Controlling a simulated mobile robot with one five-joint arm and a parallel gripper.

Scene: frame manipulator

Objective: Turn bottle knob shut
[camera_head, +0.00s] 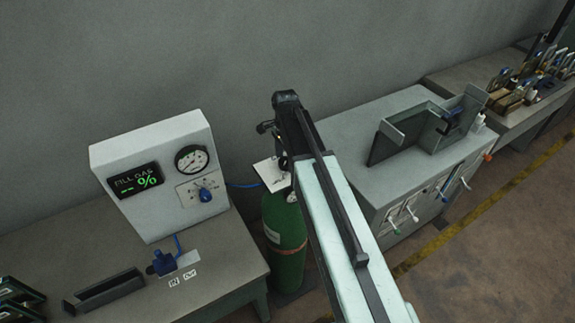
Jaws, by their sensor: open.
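The green gas bottle (284,232) stands upright on the floor between the fill bench and the grey cabinet. Its top and knob are mostly hidden behind my arm, so I cannot tell how the knob is turned. A white plate (270,173) shows at the bottle's top. My arm reaches up from the lower right across the bottle. Small dark parts of my gripper (277,140) show beside the arm's far end, above the bottle's top. The jaws are open; the fingertips are largely hidden, and I see nothing held.
The fill station (156,172), with a gauge and blue knob, stands on the left bench (115,248). A blue hose (243,185) runs towards the bottle. A grey cabinet (350,128) at right bears a metal holder (437,130). Floor is clear at lower right.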

